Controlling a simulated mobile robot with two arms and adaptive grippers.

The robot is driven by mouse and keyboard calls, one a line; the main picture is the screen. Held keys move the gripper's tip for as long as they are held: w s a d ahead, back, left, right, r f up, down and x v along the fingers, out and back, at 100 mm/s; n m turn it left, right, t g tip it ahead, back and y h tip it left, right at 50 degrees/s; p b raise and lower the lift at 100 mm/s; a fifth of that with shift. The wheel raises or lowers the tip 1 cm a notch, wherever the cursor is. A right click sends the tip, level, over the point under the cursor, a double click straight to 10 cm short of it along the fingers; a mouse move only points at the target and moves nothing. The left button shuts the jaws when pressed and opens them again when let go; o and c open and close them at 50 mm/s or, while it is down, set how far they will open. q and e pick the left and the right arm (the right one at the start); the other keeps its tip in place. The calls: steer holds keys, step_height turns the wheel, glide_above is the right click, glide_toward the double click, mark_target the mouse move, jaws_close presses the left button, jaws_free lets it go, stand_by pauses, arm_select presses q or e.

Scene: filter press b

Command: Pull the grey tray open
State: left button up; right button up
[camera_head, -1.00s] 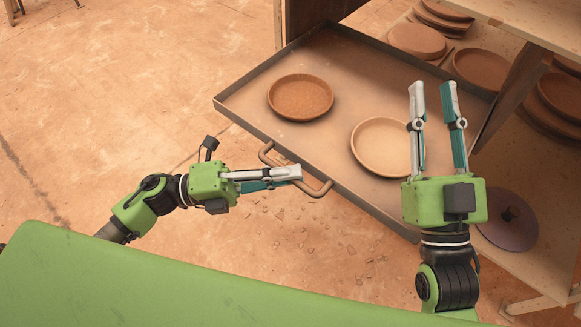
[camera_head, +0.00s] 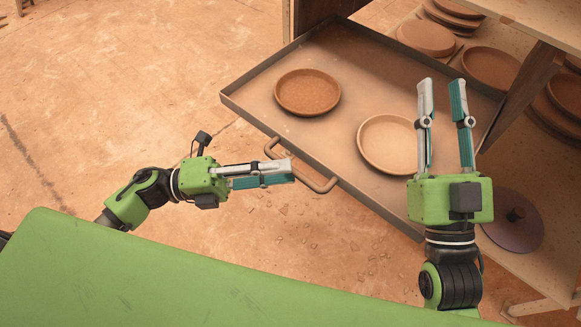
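The grey tray (camera_head: 262,122) extends far out of the wooden shelf unit. Its bar handle (camera_head: 318,185) is on the near side, facing my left gripper. My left gripper (camera_head: 291,171) points right, with its fingertips overlapping the middle of the handle in the picture. Its fingers look slightly apart, one above the other; I cannot tell whether they touch the bar. My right gripper (camera_head: 442,84) is open and empty, pointing up the picture over the tray's right part. It hides part of the tray and the edge of a pale plate.
A brown plate (camera_head: 307,93) and a pale plate (camera_head: 388,144) lie in the tray. More clay plates (camera_head: 425,38) are stacked on the shelves behind. A dark round lid (camera_head: 512,220) lies right of my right gripper. The floor left of the tray is clear.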

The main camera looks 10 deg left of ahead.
arm_select(q)
steer(key=v, duration=0.9)
steer(key=shift+a, duration=0.1)
